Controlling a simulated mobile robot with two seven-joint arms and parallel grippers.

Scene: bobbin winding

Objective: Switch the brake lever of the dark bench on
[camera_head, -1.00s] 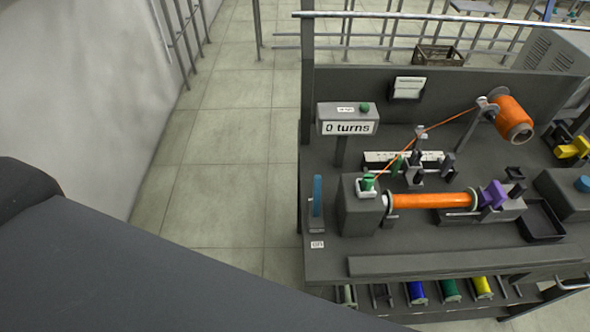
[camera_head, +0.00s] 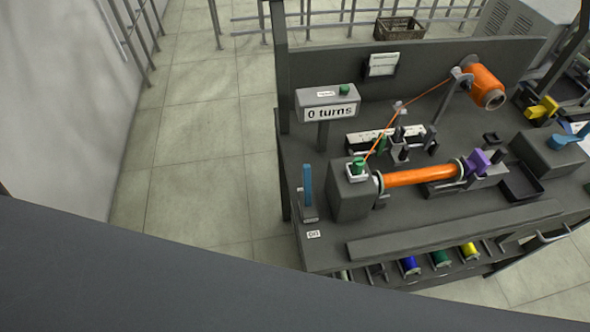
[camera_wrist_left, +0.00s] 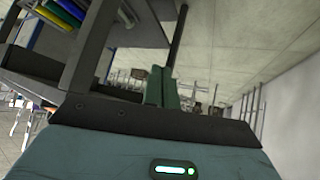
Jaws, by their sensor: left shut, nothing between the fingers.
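The dark bench (camera_head: 425,222) fills the right half of the head view. Its blue brake lever (camera_head: 308,186) stands upright at the bench's left end, left of the grey winding box (camera_head: 352,196). A small white label (camera_head: 314,234) lies in front of the lever; its lettering is too small to read surely. My left gripper (camera_wrist_left: 162,84) shows in the left wrist view with its greenish fingers together and empty, apart from the lever. The lever is not clear in that view. My left gripper is outside the head view, and my right gripper is in neither view.
An orange-wound bobbin (camera_head: 420,176) lies on the bench, with thread running to an orange spool (camera_head: 485,86). A counter (camera_head: 329,107) reads "0 turns". Coloured spools (camera_head: 440,258) sit on a lower shelf. Open floor (camera_head: 190,190) lies left of the bench; a pale wall (camera_head: 55,110) bounds it.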

